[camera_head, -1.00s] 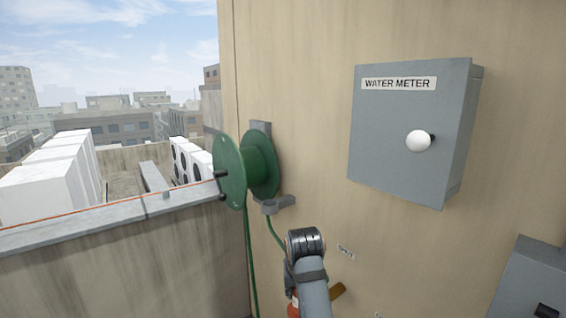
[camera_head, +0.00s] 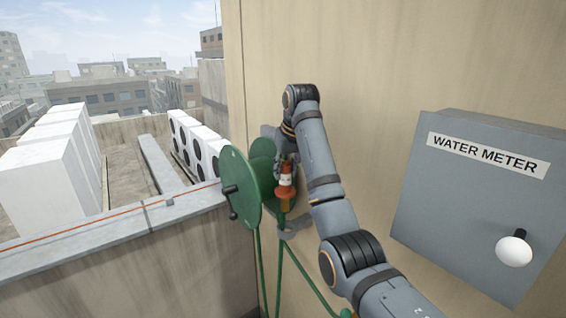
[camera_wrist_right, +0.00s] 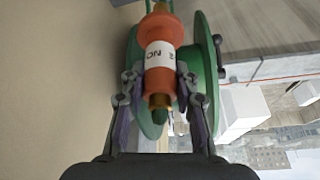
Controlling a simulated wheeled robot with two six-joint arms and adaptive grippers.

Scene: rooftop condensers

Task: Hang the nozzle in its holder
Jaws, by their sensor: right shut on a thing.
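The nozzle (camera_head: 286,181) is orange with a white label band and a brass-coloured end. The grey holder (camera_head: 294,229) sticks out from the wall just below the nozzle. I cannot tell whether they touch. My left gripper is not in view.
The green hose reel (camera_head: 240,187) is on the wall, its crank to the left. Green hose (camera_head: 307,280) hangs below. A grey water meter box (camera_head: 465,200) with a white knob juts from the wall at right. A parapet (camera_head: 110,232) runs left.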

